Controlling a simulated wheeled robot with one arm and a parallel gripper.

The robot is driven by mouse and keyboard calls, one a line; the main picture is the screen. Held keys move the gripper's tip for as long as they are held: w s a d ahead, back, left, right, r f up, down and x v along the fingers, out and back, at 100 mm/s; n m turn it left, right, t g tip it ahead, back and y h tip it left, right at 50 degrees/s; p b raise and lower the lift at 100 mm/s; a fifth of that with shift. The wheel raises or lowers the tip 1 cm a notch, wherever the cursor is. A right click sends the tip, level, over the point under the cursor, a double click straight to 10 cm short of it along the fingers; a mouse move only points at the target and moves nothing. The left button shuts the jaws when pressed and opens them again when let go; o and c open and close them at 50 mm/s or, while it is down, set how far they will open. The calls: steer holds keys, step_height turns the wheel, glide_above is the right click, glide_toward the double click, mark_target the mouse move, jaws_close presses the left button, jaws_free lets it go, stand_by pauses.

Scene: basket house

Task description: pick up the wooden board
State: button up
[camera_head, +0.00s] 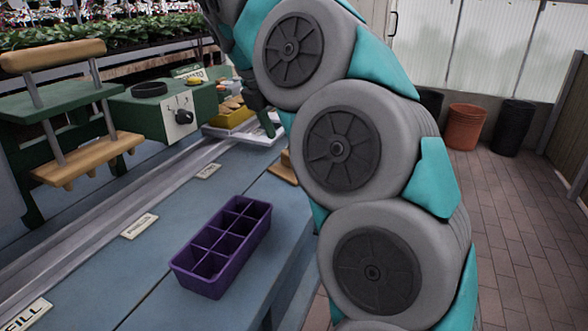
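A light wooden piece (281,173), possibly the board, lies on the blue-grey bench just left of my arm. My arm hides its right part. The end of my arm with my gripper (267,122) shows only in part, beyond and left of the big grey joints. A dark part and a teal tip point down near a white tray (262,137) and a yellow container (229,119). Whether the fingers are apart or hold anything cannot be made out.
A purple divided tray (207,278) stands on the bench (150,277) in front. A green machine (163,109) with wooden bars is at left. Orange (464,127) and black (513,127) pots stand on the brick floor at right. The bench is clear around the purple tray.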

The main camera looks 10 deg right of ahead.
steer(key=b+x, duration=0.3)
steer(key=x, duration=0.2)
steer(key=shift+w+d, duration=0.15)
steer(key=shift+w, duration=0.1)
steer(key=shift+c, duration=0.2)
steer(key=c, duration=1.2)
steer(key=shift+r+p, duration=1.4)
steer(key=shift+r, duration=0.65)
steer(key=s, duration=1)
steer(key=s+r, duration=0.1)
steer(key=s, duration=0.5)
steer(key=shift+d, duration=0.1)
